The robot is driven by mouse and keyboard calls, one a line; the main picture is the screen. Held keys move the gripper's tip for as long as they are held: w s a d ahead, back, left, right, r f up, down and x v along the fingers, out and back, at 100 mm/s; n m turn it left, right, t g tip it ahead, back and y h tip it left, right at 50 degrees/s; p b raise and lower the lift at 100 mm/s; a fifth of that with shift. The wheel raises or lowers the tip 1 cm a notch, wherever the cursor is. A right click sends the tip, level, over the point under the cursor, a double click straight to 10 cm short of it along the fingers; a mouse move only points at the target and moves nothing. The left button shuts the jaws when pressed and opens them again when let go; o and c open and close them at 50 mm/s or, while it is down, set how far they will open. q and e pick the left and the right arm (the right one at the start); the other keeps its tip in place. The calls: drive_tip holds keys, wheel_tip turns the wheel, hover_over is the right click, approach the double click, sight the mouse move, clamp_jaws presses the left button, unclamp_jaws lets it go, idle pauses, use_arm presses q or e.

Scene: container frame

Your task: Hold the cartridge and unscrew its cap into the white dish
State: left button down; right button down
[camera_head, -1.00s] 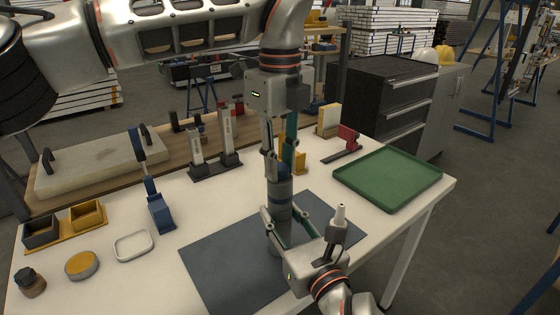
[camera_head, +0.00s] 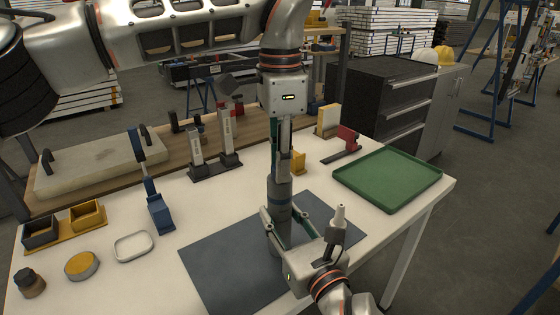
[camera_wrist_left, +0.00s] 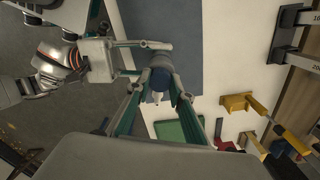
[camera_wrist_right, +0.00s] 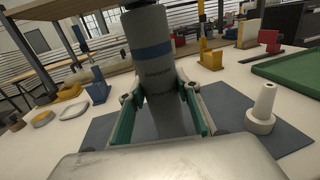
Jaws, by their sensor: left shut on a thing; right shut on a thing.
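The cartridge (camera_head: 279,200) is a grey cylinder with a blue band, upright above the dark mat. It also shows in the right wrist view (camera_wrist_right: 153,70). My right gripper (camera_head: 283,238) is shut around its lower body. My left gripper (camera_head: 279,172) points straight down and is shut at the cartridge's top end. In the left wrist view the dark round end (camera_wrist_left: 161,77) lies between the left fingers. The fingers largely hide the cap, so I cannot tell how far it is turned. The white dish (camera_head: 133,246) is empty on the table, left of the mat.
The dark mat (camera_head: 225,270) lies under the grippers. A white nozzle piece (camera_head: 339,217) stands close to my right gripper. A green tray (camera_head: 388,179) is at the right. A blue stand (camera_head: 160,213), yellow round tin (camera_head: 82,265) and two-bin holder (camera_head: 65,228) are at the left.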

use_arm(q)
drive_tip(key=shift+r, duration=0.1)
idle(0.3)
drive_tip(key=shift+r, duration=1)
drive_tip(key=shift+r, duration=2)
use_arm(e)
drive_tip(key=c, duration=1.4)
unclamp_jaws()
drive_tip(key=shift+s, duration=0.15)
drive_tip(key=v, duration=1.1)
drive_tip(key=shift+s+d, duration=0.2)
drive_tip(key=shift+s, duration=0.1)
